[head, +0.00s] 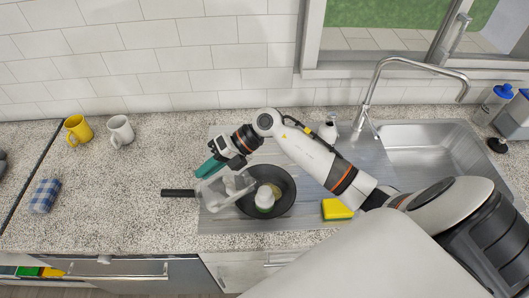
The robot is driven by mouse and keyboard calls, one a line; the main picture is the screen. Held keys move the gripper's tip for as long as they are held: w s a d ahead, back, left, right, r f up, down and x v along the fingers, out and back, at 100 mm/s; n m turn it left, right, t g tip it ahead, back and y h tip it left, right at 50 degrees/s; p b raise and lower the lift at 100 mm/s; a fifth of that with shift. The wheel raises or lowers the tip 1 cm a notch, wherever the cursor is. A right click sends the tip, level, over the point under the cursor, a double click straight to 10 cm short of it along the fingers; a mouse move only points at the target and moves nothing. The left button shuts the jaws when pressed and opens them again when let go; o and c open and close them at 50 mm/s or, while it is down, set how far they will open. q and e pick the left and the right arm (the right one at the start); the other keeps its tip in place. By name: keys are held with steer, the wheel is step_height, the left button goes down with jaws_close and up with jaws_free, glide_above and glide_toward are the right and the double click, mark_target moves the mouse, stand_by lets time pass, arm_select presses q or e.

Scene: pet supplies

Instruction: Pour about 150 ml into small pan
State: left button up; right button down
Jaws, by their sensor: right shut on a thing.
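A dark round pan (284,181) sits on the steel drainboard left of the sink, its black handle pointing left. My right gripper (222,174) reaches in from the right over the pan's left side, shut on a clear, pale jug-like container (214,196). The container appears tilted, and it hides part of the pan's left rim and where the handle joins. A teal piece shows beside the gripper; I cannot tell what it belongs to. A small whitish round object (265,198) shows over the pan; whether it rests in it is unclear. My left gripper is not in view.
A yellow mug (78,130) and a white mug (121,131) stand at the back left. A checked blue cloth (44,195) lies far left. A yellow-green sponge (337,209) lies right of the pan. The faucet (365,100) and sink basin (430,145) are right. The left counter is mostly clear.

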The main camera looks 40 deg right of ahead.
mark_target(193, 178)
steer(key=shift+s+d+r+y, duration=0.1)
steer(key=shift+s+d+y, duration=0.1)
steer(key=shift+d+y, duration=0.8)
stand_by(2.3)
steer(key=a+h, duration=0.3)
steer(key=shift+w+a, duration=0.1)
steer(key=shift+w, duration=0.3)
steer(key=shift+w+a+f+g+h, duration=0.1)
steer(key=shift+a+f+g+h, duration=0.2)
steer(key=shift+a+h, duration=0.1)
steer(key=shift+w+a+f+h, duration=0.1)
steer(key=shift+a+f+h, duration=0.15)
steer(key=shift+a+h, duration=0.45)
stand_by(1.0)
